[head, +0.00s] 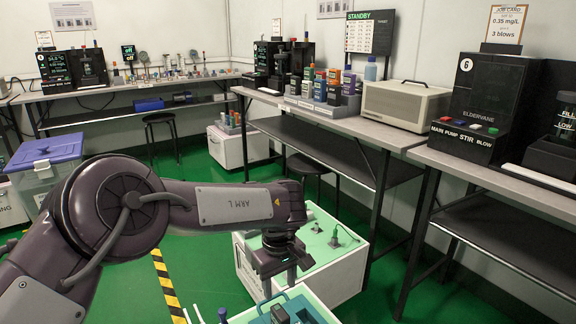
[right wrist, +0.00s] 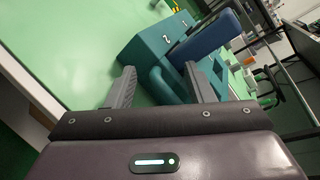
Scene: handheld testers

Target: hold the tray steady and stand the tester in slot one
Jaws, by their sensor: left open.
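The teal tray (head: 318,304) lies on a pale green cart top at the bottom of the head view, partly cut off. In the right wrist view the tray (right wrist: 143,52) shows the marks 1 and 2 and a rounded handle. A dark blue tester (right wrist: 213,38) stands up from the tray beside the mark 1; its lower end is hidden. It also shows in the head view (head: 280,314).
Another blue-topped item (head: 222,314) stands left of the tray. Benches with several testers and a beige box (head: 405,104) line the walls. The green floor between is mostly clear.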

